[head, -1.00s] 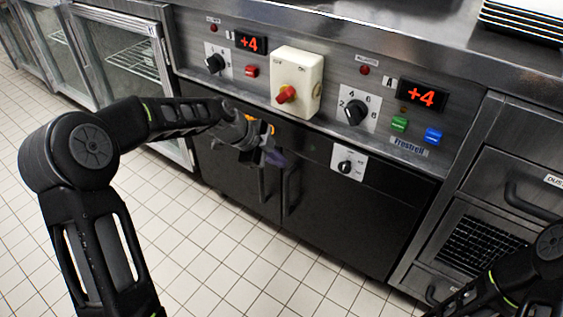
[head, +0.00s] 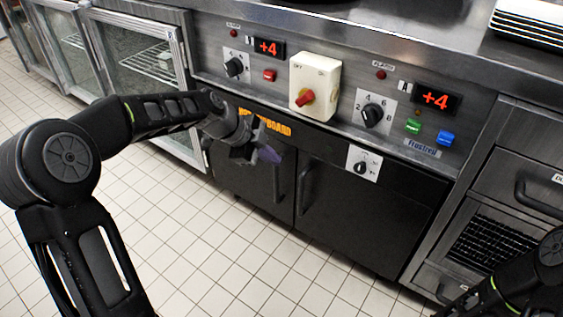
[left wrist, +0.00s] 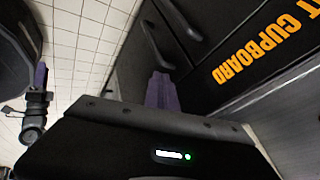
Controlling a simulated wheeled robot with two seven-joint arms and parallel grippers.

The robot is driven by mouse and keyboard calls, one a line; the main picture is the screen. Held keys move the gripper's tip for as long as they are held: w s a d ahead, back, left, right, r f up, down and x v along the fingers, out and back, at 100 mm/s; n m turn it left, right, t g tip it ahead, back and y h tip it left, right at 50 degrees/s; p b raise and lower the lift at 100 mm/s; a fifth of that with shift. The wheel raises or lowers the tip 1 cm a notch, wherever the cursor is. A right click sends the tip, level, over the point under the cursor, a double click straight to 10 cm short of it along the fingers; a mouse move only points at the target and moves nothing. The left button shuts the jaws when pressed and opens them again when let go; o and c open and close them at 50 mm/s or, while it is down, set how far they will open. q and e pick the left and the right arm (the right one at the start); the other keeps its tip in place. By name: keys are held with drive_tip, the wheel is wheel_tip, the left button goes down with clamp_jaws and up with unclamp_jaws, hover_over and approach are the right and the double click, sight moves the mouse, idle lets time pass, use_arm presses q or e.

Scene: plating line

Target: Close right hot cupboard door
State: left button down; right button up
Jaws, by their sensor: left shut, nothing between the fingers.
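The hot cupboard is dark, with orange lettering (head: 265,122) along its top. Its right door (head: 355,212) looks flush with the front, and its upright bar handle (head: 304,188) is on the left edge. The left door (head: 236,172) also looks flush, partly hidden by my left arm. In the left wrist view the fingers (left wrist: 160,90) point towards the two door handles (left wrist: 182,20). I cannot tell whether they touch anything.
Above the doors is a control panel with knobs, red displays and a white switch box (head: 315,86). Glass-door cabinets (head: 132,55) stand at the left. A drawer unit (head: 520,165) stands at the right, with my right arm in front. Tiled floor (head: 215,260) is clear.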

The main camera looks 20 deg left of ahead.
use_arm(q)
drive_tip(key=v, duration=0.3)
drive_tip(key=shift+a+r, duration=0.15)
use_arm(e)
drive_tip(key=shift+s+r, duration=0.1)
drive_tip(key=shift+r, duration=0.45)
